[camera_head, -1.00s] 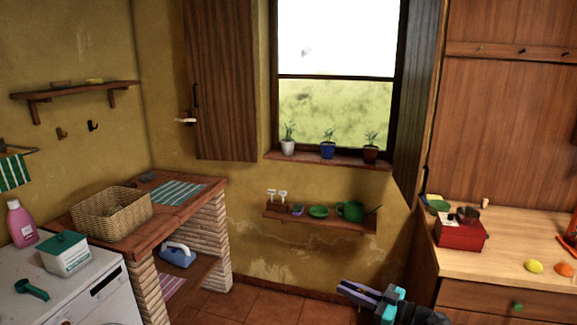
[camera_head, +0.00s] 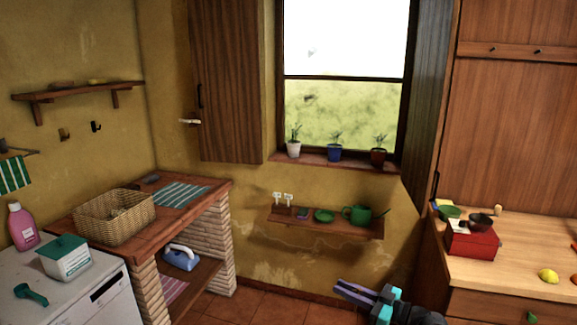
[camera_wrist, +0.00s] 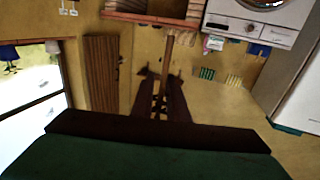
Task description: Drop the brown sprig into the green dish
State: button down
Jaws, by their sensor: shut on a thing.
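My gripper (camera_head: 338,287) is low in the head view, in front of the wall below the small shelf. In the wrist view my gripper (camera_wrist: 160,76) is shut on a thin brown stick-like thing, which looks like the brown sprig (camera_wrist: 169,48) and sticks out past the fingertips. I cannot make out the sprig in the head view. A green dish (camera_head: 324,216) sits on the wooden shelf (camera_head: 350,232) under the window, above and apart from my gripper. Another green dish-like thing (camera_head: 448,212) is on the right counter, behind the red box.
A green watering can (camera_head: 357,214) stands right of the dish on the shelf, and a small purplish thing (camera_head: 303,213) is left of it. Several potted plants line the windowsill (camera_head: 315,157). The red box (camera_head: 472,242) sits on the right counter (camera_head: 510,265). The floor (camera_head: 262,308) shown is clear.

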aim_at(327, 218)
jog(key=u, duration=0.2)
jog(key=i, duration=0.7)
jog(key=u, duration=0.65)
jog(key=i, duration=1.4)
jog(key=u, duration=0.4)
